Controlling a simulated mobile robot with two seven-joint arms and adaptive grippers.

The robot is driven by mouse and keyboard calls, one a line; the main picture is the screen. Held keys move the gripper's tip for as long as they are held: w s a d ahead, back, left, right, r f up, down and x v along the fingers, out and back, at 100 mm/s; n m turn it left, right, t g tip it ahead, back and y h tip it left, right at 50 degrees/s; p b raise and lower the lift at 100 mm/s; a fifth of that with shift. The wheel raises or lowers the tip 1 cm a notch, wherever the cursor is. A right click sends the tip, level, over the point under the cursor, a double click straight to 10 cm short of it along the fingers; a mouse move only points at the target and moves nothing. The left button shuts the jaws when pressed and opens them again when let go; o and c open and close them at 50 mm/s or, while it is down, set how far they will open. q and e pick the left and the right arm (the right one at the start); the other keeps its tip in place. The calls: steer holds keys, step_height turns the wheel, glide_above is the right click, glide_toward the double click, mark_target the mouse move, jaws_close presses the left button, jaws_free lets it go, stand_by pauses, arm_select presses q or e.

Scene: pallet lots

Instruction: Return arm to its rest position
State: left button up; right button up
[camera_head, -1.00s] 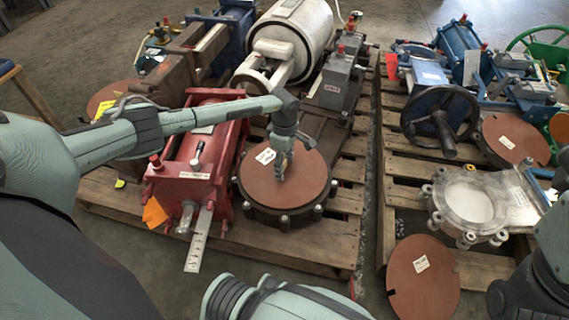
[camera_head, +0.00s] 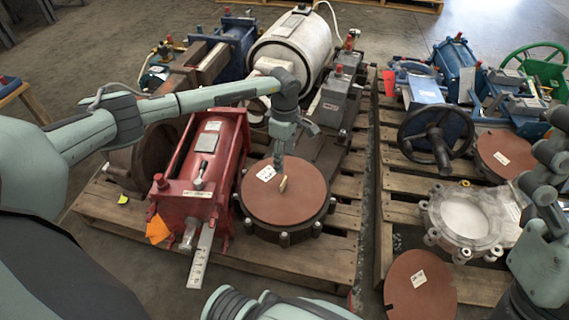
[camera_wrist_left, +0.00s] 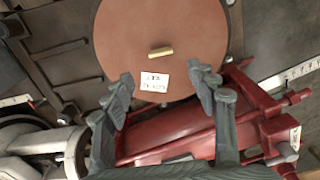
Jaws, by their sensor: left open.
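My left arm (camera_head: 200,97) reaches in from the left over the pallet. My left gripper (camera_head: 280,158) points down above the round brown disc (camera_head: 290,208), apart from it. In the left wrist view the gripper (camera_wrist_left: 163,88) is open, with nothing between its fingers. A small tan piece (camera_head: 283,184) lies on the disc beside a white label (camera_head: 266,173). The piece (camera_wrist_left: 161,51) and label (camera_wrist_left: 154,82) also show in the wrist view. My right arm (camera_head: 545,255) stands at the right edge; its gripper cannot be made out.
A red machine (camera_head: 200,165) stands left of the disc, close under my left arm. A white cylinder (camera_head: 293,45) and grey valve (camera_head: 335,98) stand behind. A second pallet (camera_head: 400,212) at right holds blue valves and a flanged ring (camera_head: 435,220). Floor shows at far left.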

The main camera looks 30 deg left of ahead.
arm_select(q)
steer(key=shift+r, duration=0.35)
